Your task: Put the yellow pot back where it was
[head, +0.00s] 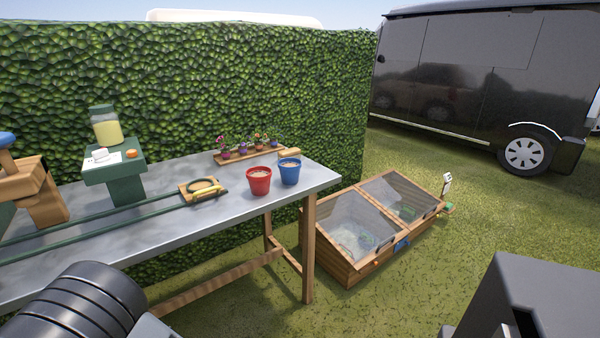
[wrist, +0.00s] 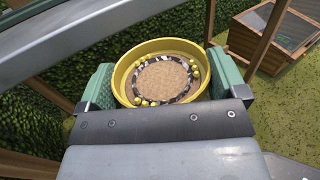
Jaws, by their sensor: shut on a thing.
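The yellow pot (wrist: 124,87) is in the wrist view, round and wide, seen from above. Inside it are a tan fill, a dark-and-white ring and several small yellow balls. My gripper (wrist: 162,82) is shut on the pot, with a green fingertip pad on each side of it. The pot does not show in the head view. In that view a red pot (head: 258,182) and a blue pot (head: 290,172) stand side by side on the grey table (head: 135,233), near its right end.
A plant tray (head: 250,155) is behind the pots. A wooden cold frame (head: 345,262) stands on the grass to the right. A hedge (head: 180,95) closes the back.

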